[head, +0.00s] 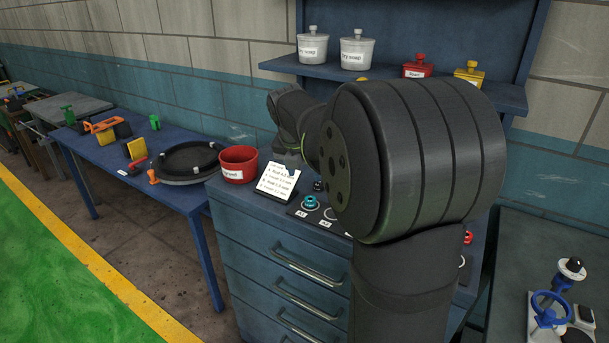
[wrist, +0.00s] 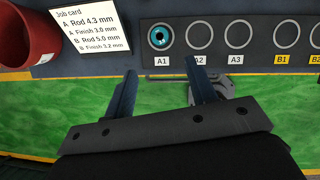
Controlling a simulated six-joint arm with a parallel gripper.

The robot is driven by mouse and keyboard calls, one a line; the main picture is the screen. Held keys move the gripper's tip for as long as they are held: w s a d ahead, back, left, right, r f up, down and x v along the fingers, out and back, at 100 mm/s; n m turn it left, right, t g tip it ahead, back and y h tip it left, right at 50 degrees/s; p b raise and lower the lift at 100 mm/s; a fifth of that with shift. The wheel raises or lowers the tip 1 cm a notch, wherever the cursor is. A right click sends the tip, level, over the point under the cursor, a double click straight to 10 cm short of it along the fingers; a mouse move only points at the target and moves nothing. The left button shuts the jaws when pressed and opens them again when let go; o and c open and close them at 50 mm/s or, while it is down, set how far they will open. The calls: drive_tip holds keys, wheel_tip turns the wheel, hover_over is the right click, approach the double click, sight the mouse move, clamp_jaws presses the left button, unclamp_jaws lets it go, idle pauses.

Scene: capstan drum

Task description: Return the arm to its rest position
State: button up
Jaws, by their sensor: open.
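In the wrist view my gripper (wrist: 160,80) is open, its two dark fingers apart with nothing between them. The fingertips show just below the labelled row of round positions, near the A1 and A2 labels. In the head view my arm folds over the blue drawer cabinet (head: 265,245), and its large dark joint hides much of the cabinet top. The gripper itself cannot be made out there. A teal ring-shaped piece (wrist: 159,36) sits at A1; it also shows in the head view (head: 310,202). The A2, A3 and B1 positions look empty.
A job card (head: 278,182) and a red pot (head: 238,164) stand on the cabinet's left side. A shelf (head: 300,65) above holds white and coloured pots. A blue table (head: 120,160) with a black round tray is at left. A blue-wheeled device (head: 549,311) stands at lower right.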

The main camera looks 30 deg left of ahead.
sight(310, 199)
drive_tip(key=x, duration=1.2)
drive_tip(key=shift+f, duration=0.35)
wheel_tip(310, 199, up, 3)
drive_tip(key=shift+r, duration=0.1)
drive_tip(key=shift+a+r, duration=0.1)
drive_tip(key=shift+r, duration=0.6)
